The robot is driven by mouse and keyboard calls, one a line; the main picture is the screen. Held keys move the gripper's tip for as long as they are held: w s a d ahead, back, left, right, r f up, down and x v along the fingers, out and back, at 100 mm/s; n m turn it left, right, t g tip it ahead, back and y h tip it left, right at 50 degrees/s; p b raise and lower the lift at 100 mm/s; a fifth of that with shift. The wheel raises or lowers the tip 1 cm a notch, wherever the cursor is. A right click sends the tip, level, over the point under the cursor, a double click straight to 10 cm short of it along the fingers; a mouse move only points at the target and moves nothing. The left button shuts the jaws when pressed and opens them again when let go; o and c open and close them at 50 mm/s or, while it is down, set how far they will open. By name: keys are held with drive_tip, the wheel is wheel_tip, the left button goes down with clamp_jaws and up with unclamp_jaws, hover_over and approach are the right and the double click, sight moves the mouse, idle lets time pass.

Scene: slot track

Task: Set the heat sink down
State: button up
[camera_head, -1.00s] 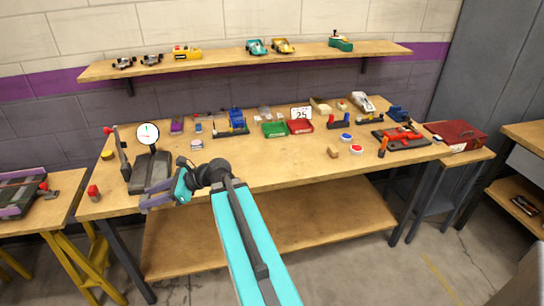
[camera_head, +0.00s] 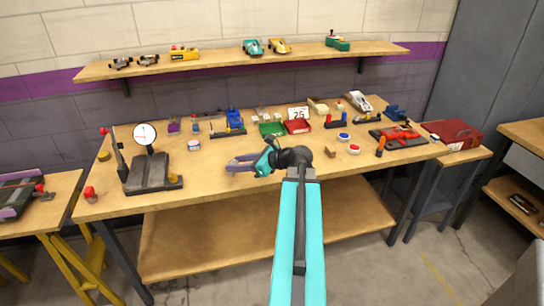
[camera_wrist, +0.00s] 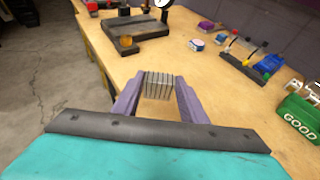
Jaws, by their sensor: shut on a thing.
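The heat sink (camera_wrist: 158,82) is a small grey block with upright fins, seen in the wrist view between the purple fingers of my gripper (camera_wrist: 156,88). The fingers are shut on its two sides. In the head view my gripper (camera_head: 232,164) is over the front part of the wooden workbench (camera_head: 215,190), left of its middle.
A dark stand with a round white dial (camera_head: 145,134) is to the left. A small round tin (camera_head: 194,146) lies behind my gripper. Green (camera_head: 271,129) and red (camera_head: 297,126) trays stand farther back. The bench around my gripper is bare.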

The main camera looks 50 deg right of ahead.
drive_tip(key=s+d+m+h, duration=0.5)
drive_tip(key=s+d+h, duration=0.1)
drive_tip(key=s+d, duration=1.6)
drive_tip(key=shift+s+r+m+h, duration=0.3)
drive_tip(key=shift+s+r+m, duration=0.1)
drive_tip(key=shift+s, duration=0.75)
drive_tip(key=shift+w+d, duration=0.1)
drive_tip(key=shift+w, duration=0.05)
drive_tip(key=w+d, duration=0.1)
drive_tip(key=w, duration=0.4)
drive_tip(key=w+d+f+p, duration=0.1)
drive_tip(key=w+d, duration=0.1)
drive_tip(key=w, duration=0.3)
drive_tip(key=w+d+p, duration=0.1)
drive_tip(key=w+d, duration=0.1)
drive_tip(key=w, duration=0.3)
drive_tip(key=shift+d+f, duration=0.2)
drive_tip(key=shift+f, duration=0.1)
drive_tip(key=shift+s, duration=0.1)
drive_tip(key=shift+f, duration=0.1)
drive_tip(key=shift+f+p, duration=0.5)
drive_tip(key=shift+f, duration=1.2)
drive_tip(key=shift+f, duration=0.1)
